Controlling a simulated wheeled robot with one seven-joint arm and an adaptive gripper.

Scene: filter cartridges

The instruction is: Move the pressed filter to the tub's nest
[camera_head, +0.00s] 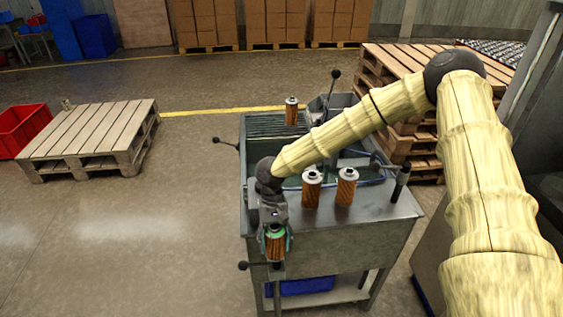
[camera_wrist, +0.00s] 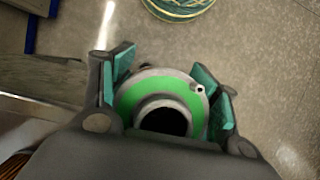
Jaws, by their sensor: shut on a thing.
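My gripper (camera_head: 273,228) is shut on an orange-brown pleated filter (camera_head: 275,246) at the front left corner of the metal bench. In the wrist view the teal pads of my gripper (camera_wrist: 170,86) sit on both sides of the filter's green ring top (camera_wrist: 125,100), which has a dark central hole. The filter looks about upright; its lower end is close to a small fixture at the bench's front edge, and I cannot tell whether they touch. The tub (camera_head: 258,158) is sunk in the bench behind, partly hidden by my arm. I cannot make out the nest.
Two more filters (camera_head: 311,190) (camera_head: 346,188) stand on the bench right of my gripper. Another filter (camera_head: 291,112) stands at the back. Black-knobbed levers (camera_head: 334,86) (camera_head: 244,265) stick out around the bench. A wooden pallet (camera_head: 95,132) lies on the floor left.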

